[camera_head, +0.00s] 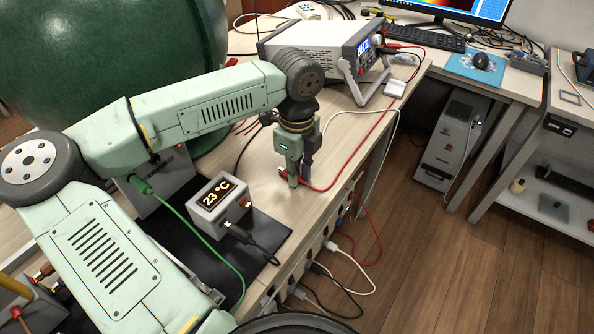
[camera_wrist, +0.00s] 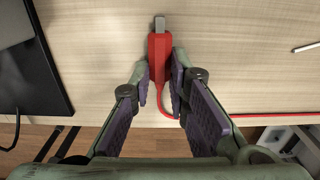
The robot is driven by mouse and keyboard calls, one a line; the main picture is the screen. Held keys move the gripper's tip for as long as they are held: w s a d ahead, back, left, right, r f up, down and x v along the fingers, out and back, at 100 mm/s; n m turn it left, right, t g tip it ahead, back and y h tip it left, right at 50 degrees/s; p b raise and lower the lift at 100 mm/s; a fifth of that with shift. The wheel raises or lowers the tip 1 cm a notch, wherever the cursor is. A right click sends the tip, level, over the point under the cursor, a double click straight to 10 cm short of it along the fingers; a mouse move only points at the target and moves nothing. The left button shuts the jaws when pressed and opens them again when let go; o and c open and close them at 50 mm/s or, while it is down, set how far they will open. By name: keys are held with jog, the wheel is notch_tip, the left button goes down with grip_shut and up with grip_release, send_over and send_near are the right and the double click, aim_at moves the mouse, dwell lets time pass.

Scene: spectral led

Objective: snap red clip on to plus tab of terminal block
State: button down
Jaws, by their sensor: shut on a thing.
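My gripper (camera_head: 297,184) is over the bench near its front edge. It is shut on the red clip (camera_wrist: 159,47), which points away from my fingers, its grey metal tip showing in the wrist view. The clip is mostly hidden by my fingers in the head view. A red lead runs from it to the power supply. A small grey box (camera_head: 208,216) with a "23 °C" display stands left of my gripper; it seems to be the terminal block. A red part (camera_head: 244,203) shows on its right front. A black clip with a lead (camera_head: 230,227) is at its front, apart from my gripper.
The grey box stands on a black mat (camera_head: 262,232). A white power supply (camera_head: 315,48) stands behind my gripper. Red and white cables cross the bench and hang over the front edge. Bare bench top (camera_head: 325,165) lies around my gripper.

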jog(key=shift+r, duration=0.1)
jog(key=shift+r+p, duration=0.4)
jog(key=shift+r, duration=1.25)
jog(key=c, duration=2.1)
grip_release()
grip_shut()
jog(key=s+b, duration=0.4)
jog(key=s, duration=1.2)
jog(key=shift+s+d+r, duration=0.15)
jog(key=shift+s+r, duration=0.1)
jog(key=shift+s, duration=0.15)
